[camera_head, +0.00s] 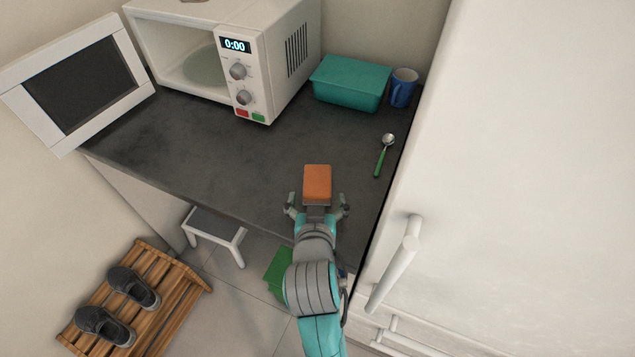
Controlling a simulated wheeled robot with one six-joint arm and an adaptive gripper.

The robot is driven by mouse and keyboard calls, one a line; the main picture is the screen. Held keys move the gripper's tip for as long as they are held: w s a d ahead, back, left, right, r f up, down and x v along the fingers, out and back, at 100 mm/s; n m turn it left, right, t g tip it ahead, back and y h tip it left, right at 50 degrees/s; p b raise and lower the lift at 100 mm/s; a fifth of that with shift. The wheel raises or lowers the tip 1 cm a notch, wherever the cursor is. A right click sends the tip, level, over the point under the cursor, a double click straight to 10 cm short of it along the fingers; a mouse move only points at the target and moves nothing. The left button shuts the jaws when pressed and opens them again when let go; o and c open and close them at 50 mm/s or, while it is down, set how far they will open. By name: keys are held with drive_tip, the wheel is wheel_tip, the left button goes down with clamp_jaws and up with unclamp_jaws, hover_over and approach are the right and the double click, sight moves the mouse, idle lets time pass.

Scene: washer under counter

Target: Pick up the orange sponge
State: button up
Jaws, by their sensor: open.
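The orange sponge (317,183) lies on the dark countertop (230,160) near its front edge. My gripper (317,202) is open just in front of the sponge, with one finger to the left and one to the right of the sponge's near end. I cannot tell whether the fingers touch it or how high they are above the counter. The sponge's near edge meets the gripper's palm in this view.
A green-handled spoon (384,155) lies to the right of the sponge. A teal box (350,84) and a blue mug (403,88) stand at the back. A microwave (270,60) with its door (85,85) open is at the left. A white fridge (520,150) bounds the right.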

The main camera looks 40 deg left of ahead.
drive_tip(key=shift+w+a+f, duration=0.25)
drive_tip(key=shift+w+a, duration=0.15)
drive_tip(key=shift+w, duration=0.1)
drive_tip(key=c, duration=1.1)
wheel_tip(320, 180, up, 9)
drive_tip(key=shift+r, duration=0.5)
